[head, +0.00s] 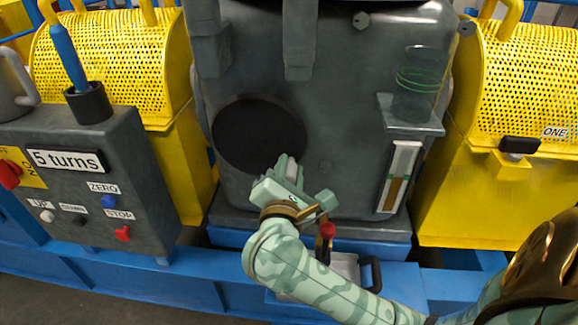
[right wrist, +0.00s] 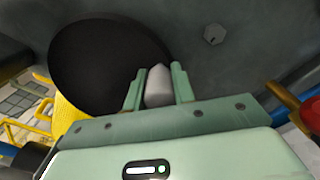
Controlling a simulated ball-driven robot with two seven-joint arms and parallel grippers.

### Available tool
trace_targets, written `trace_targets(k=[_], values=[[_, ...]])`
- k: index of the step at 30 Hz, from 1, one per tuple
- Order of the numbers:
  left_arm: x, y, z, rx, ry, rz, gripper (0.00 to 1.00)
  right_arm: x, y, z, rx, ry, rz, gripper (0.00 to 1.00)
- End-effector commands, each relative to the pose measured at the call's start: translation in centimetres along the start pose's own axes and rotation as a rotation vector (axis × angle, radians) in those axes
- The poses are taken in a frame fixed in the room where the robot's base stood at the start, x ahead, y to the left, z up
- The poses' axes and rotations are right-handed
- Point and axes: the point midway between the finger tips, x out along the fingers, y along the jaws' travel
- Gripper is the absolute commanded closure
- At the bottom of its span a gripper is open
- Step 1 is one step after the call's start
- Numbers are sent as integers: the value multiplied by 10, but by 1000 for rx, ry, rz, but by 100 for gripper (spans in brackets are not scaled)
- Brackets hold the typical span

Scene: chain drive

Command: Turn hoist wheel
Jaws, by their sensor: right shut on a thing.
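The hoist wheel, a black disc (head: 255,130), is set on the front of the dark grey machine housing. It also fills the upper left of the right wrist view (right wrist: 100,55). My right gripper (head: 288,170) is at the wheel's lower right edge. In the right wrist view, its two fingers (right wrist: 159,78) are shut on a pale grey, rounded handle (right wrist: 157,90), one finger on each side. The handle stands in front of the wheel's edge; how it joins the wheel is hidden. My left gripper is not in view.
A grey control box (head: 90,215) with a "5 turns" display (head: 64,161) stands at the left. Yellow perforated guards flank the housing. A glass (head: 416,85) sits on a small shelf. A red-knobbed lever (head: 327,230) is close below my right wrist.

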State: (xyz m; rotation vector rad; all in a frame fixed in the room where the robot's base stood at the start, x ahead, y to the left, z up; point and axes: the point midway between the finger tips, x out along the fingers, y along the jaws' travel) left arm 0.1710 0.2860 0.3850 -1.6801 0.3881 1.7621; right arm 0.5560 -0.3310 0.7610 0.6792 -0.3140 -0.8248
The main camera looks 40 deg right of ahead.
Motion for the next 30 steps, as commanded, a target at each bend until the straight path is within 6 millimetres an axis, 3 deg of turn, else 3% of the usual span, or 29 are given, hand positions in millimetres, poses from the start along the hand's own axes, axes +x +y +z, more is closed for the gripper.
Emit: trace_targets(k=[5, 6, 8, 20, 23, 30], values=[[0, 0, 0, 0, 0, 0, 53, -1, -1, -1, -1, 5, -2, 100], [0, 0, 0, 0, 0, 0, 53, -1, -1, -1, -1, 5, -2, 69], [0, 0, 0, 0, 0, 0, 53, -1, -1, -1, -1, 5, -2, 53], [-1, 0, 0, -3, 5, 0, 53, -9, 0, -1, -1, 4, -1, 53], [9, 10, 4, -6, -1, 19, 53, -27, 0, 0, 1, 6, -2, 53], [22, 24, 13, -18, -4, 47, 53, -92, 0, -1, 0, 8, -4, 53]])
